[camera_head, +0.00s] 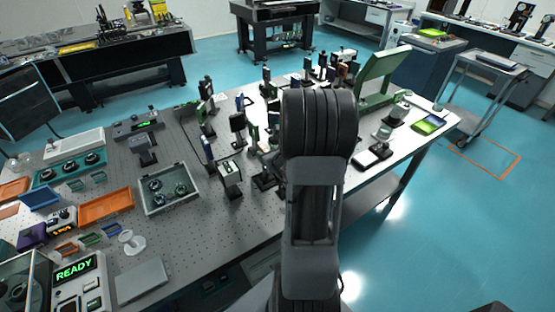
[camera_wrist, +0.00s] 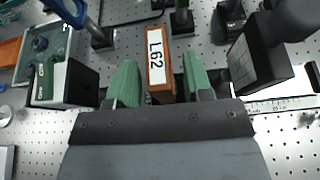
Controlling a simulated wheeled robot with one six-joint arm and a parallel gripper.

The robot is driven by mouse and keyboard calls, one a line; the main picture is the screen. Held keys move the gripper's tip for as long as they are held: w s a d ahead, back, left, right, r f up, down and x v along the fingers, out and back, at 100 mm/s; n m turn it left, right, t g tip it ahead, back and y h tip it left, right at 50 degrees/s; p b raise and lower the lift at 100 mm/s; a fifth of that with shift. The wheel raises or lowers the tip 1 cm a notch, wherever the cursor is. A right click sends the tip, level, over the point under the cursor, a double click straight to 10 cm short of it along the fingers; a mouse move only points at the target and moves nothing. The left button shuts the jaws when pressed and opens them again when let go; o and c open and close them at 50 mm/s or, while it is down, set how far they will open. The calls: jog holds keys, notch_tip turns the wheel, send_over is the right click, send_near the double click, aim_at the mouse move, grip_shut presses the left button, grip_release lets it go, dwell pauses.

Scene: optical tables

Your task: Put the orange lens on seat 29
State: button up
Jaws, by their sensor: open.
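My gripper (camera_wrist: 160,76) is open in the wrist view, with one green-padded finger on each side of an orange-brown block (camera_wrist: 160,65). The block has a white label reading L62. No number 29 can be read in either view, so I cannot pick out seat 29. In the head view my own arm hides the gripper and the table area behind it.
Black-sided holders stand close on the left (camera_wrist: 68,84) and right (camera_wrist: 258,56) of my gripper. A ruler (camera_wrist: 284,103) lies at right. In the head view, several posts crowd the perforated table (camera_head: 215,215); a grey tray (camera_head: 173,207) holds round parts at left.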

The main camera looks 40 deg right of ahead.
jog(key=b+v, duration=0.6)
jog(key=v, duration=0.4)
jog(key=a+n+g+y, duration=0.5)
jog(key=a+n+y, duration=0.1)
jog(key=a+n, duration=1.1)
jog(key=s+a+n+g+h, duration=0.4)
jog(key=s+a+n, duration=0.1)
jog(key=n, duration=1.5)
jog(key=shift+s+f+n+b, duration=0.2)
jog(key=shift+s+n+b, duration=0.15)
jog(key=shift+s, duration=0.5)
